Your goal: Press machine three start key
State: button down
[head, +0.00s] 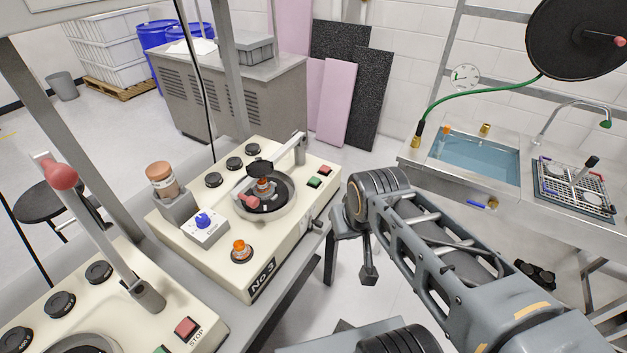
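Machine three (220,265) is a cream cabinet marked "No 3", left of centre. On its top right corner sit a green key (314,183) and a red key (326,170) behind it. The lettering by them is too small to read. My arm comes in from the lower right, and its wrist is just right of that corner. My gripper (369,275) appears to hang below the wrist, beyond the machine's right side and apart from the keys. Its fingers are too small and dark to tell whether they are open.
A second cream machine (115,290) with a red STOP key (187,327) stands at the lower left. On machine three, a lever arm (290,155) crosses the round plate, and an orange knob (240,250) sits in front. A sink bench (440,175) stands at right.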

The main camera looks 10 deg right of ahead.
aim_at(314, 180)
jog(key=u, duration=2)
jog(key=k, duration=0.7)
jog(key=z, duration=0.85)
jog(key=i, duration=0.5)
